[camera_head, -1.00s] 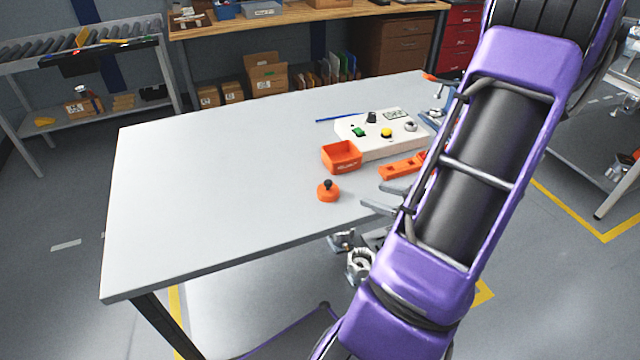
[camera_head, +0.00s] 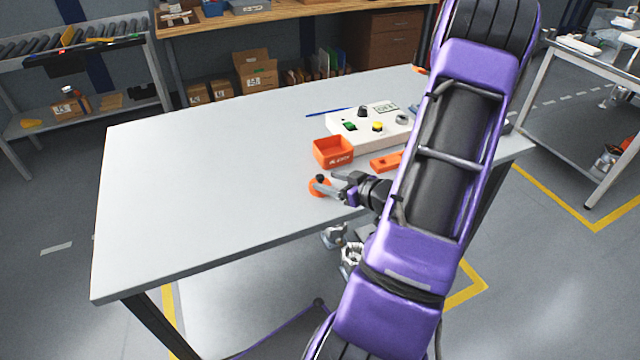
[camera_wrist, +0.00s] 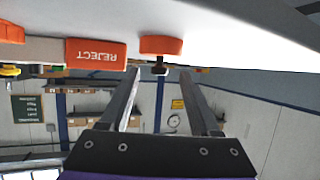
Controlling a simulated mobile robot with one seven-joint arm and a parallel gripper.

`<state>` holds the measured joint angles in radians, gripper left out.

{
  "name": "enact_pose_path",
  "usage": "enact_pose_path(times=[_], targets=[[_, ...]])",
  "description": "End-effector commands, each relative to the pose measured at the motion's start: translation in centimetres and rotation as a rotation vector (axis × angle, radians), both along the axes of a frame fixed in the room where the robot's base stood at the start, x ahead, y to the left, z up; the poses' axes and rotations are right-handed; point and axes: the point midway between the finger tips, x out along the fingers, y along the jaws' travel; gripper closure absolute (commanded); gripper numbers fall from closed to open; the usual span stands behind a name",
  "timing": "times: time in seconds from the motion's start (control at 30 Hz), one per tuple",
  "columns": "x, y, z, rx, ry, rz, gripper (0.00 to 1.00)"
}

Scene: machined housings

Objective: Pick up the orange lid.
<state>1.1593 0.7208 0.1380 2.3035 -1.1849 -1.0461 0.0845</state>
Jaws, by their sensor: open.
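The orange lid (camera_head: 318,188) is a small round disc with a black knob, lying on the grey-white table (camera_head: 200,170) near its front edge. My gripper (camera_head: 328,183) is beside the lid at its right, with a finger partly over it in the head view. In the wrist view, which is upside down, the lid (camera_wrist: 161,45) shows just beyond the two open fingers of my gripper (camera_wrist: 160,85). The knob (camera_wrist: 160,68) appears roughly midway between the fingertips. I cannot tell whether a finger touches it.
An orange open bin (camera_head: 333,151), marked REJECT in the wrist view (camera_wrist: 95,54), stands behind the lid. A white control box (camera_head: 368,124) with buttons and an orange part (camera_head: 386,162) are to the right. The table's left side is clear.

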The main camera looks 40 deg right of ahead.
Motion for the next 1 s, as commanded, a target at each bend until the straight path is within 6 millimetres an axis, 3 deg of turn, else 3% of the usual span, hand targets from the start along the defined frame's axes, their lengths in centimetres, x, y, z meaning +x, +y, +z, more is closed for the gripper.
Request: enact_pose_path(times=[0.27, 0.57, 0.9, 1.0], targets=[[3.7, 0.3, -1.5, 0.001, -0.001, 0.003, 0.36], [4.2, 0.3, -1.7, 0.000, 0.000, 0.001, 0.36], [4.1, 0.3, -1.7, 0.000, 0.001, 0.001, 0.98], [4.1, 0.3, -1.7, 0.001, 0.001, 0.001, 1.00]])
